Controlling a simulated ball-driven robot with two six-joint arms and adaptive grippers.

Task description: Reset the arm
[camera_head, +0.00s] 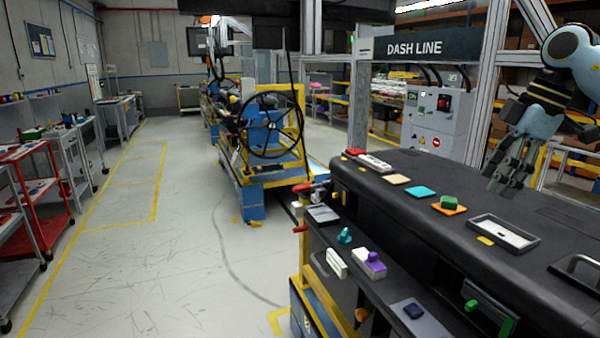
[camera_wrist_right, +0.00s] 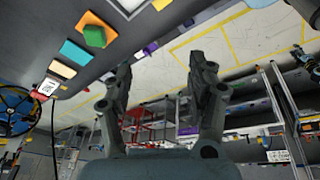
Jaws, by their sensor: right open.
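My right gripper (camera_head: 508,178) is at the right of the head view, raised over the dark dashboard module (camera_head: 440,178). It is empty and its fingers point down. In the right wrist view its two fingers (camera_wrist_right: 160,85) stand apart with nothing between them. On the dashboard top, an orange pad (camera_head: 459,209) carries a green block (camera_head: 449,202). A teal pad (camera_head: 420,191) and a tan pad (camera_head: 397,179) lie to its left. A grey-rimmed tray (camera_head: 503,233) lies below the gripper in the picture. My left gripper is not in view.
A metal handle (camera_head: 580,266) stands at the right. A control cabinet (camera_head: 433,122) is behind. Open floor (camera_head: 190,250) lies left.

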